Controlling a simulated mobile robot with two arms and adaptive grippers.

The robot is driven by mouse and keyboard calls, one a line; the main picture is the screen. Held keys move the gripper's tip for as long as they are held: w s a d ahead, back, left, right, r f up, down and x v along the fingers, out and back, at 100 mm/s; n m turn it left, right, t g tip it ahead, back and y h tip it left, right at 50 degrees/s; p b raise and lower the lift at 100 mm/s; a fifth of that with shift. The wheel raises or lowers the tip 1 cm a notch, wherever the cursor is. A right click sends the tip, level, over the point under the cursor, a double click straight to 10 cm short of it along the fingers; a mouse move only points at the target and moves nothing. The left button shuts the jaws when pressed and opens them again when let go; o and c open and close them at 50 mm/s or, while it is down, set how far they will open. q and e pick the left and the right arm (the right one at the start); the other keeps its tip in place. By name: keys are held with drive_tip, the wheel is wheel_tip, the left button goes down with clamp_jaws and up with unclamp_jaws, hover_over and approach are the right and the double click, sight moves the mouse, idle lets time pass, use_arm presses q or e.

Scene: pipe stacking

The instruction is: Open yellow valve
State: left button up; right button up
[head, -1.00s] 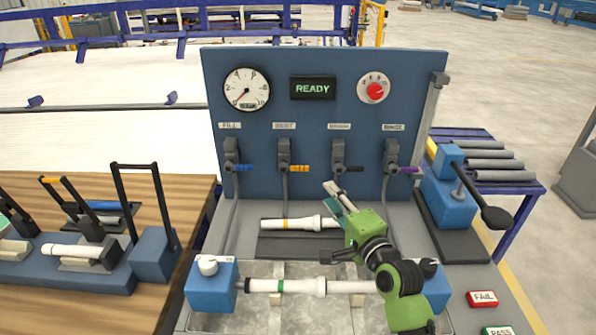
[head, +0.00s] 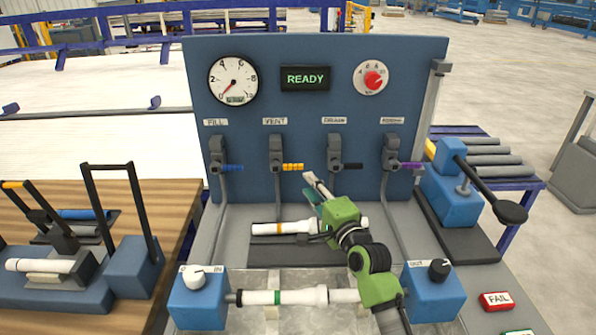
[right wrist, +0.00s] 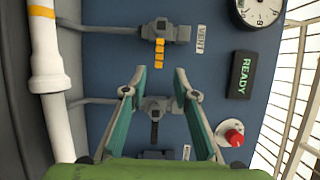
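The yellow valve (head: 292,167) is under the VENT label on the blue panel, its yellow handle pointing sideways to the right. In the right wrist view the yellow handle (right wrist: 159,52) lies ahead of the fingertips, a little left of the middle between them. My right gripper (head: 308,184) is in front of the panel, just below and right of the yellow handle, not touching it. In the right wrist view my right gripper (right wrist: 160,75) has its two fingers apart with nothing between the tips. My left gripper is not in view.
The black-handled valve (head: 350,166) is right of the yellow one and the blue-handled valve (head: 231,168) left of it. A white pipe with a yellow band (head: 272,229) lies below, close under my right gripper. A READY display (head: 305,78) sits above.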

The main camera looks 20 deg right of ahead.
sight(296, 168)
drive_tip(key=w, duration=0.5)
drive_tip(key=w+a, duration=0.1)
drive_tip(key=w, duration=0.2)
drive_tip(key=shift+w, duration=0.25)
clamp_jaws()
